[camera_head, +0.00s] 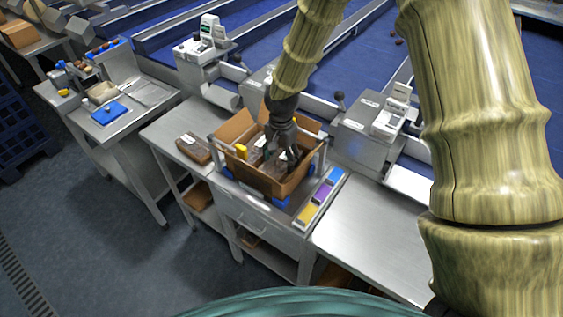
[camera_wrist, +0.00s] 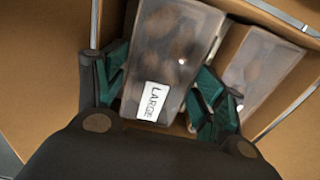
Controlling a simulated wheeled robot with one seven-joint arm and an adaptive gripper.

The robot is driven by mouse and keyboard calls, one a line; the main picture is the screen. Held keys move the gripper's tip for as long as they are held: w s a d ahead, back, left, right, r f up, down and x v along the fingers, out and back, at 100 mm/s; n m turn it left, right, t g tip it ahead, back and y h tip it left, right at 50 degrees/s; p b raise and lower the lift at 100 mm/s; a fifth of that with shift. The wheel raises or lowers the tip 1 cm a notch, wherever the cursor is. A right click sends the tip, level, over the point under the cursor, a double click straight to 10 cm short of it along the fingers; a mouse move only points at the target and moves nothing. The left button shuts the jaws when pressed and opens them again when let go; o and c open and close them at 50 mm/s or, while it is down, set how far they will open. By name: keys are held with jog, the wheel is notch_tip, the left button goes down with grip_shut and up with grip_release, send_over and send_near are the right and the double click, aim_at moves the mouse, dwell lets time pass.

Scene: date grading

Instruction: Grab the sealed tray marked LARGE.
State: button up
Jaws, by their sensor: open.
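A sealed clear-lidded tray of brown dates with a white LARGE label (camera_wrist: 167,62) lies in an open cardboard box (camera_head: 277,184). In the wrist view my gripper (camera_wrist: 160,88) is open, with one green finger on each side of this tray. The left finger is close to the tray's edge; I cannot tell whether either finger touches it. A second clear tray (camera_wrist: 262,68) lies to its right in the box, its label not readable. In the head view my gripper (camera_head: 284,155) reaches down into the box and hides part of the contents.
Another packed tray (camera_head: 193,148) lies on the steel bench left of the box. Yellow, purple and blue blocks (camera_head: 322,194) sit right of the box. The steel table (camera_head: 372,236) further right is clear. Box flaps and walls surround my gripper closely.

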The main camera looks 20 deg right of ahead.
jog(key=shift+f, duration=0.25)
jog(key=c, duration=0.8)
jog(key=shift+o, duration=0.2)
